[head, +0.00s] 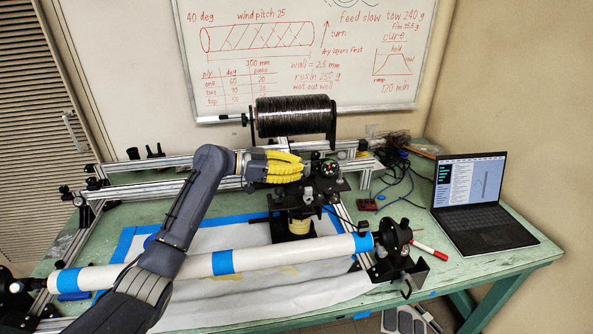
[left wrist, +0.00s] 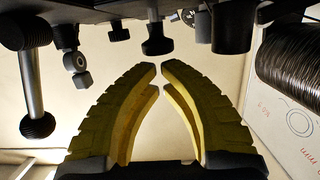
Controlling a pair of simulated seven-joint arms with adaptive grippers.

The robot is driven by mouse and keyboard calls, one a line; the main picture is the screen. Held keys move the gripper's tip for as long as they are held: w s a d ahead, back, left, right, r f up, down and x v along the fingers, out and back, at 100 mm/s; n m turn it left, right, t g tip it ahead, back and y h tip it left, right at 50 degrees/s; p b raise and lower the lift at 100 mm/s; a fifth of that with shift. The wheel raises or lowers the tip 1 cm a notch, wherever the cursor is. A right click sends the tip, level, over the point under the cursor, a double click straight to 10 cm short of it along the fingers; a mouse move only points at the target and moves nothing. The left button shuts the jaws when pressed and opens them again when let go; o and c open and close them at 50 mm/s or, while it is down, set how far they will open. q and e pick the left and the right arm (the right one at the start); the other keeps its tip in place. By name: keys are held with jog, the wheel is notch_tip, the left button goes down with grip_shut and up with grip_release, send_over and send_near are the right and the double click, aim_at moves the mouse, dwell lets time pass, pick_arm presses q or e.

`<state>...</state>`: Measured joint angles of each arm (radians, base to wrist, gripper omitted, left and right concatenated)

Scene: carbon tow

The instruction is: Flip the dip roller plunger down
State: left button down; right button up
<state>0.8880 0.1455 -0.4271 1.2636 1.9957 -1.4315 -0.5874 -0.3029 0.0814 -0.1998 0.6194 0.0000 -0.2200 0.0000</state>
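My left gripper (head: 303,166) has yellow ribbed fingers and points right, beside the black dip roller unit (head: 322,178) on the carriage. In the left wrist view its fingertips (left wrist: 159,68) nearly meet, with only a thin slit and nothing held between them. A black knob on a stem (left wrist: 157,42) hangs just beyond the tips, apart from them as far as I can tell. Several other black knobs sit along the same dark body; I cannot tell for certain which is the plunger. My right gripper is not in view.
A white tube with blue tape (head: 200,266) spans the green table (head: 480,268) in front, under my left arm. A black tow spool (head: 293,116) stands behind the carriage and shows at right in the left wrist view (left wrist: 292,58). A laptop (head: 480,200) stands at right.

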pick_arm(q)
notch_tip(320, 180, up, 3)
jog(key=shift+a+f, duration=0.1)
jog(key=v, duration=1)
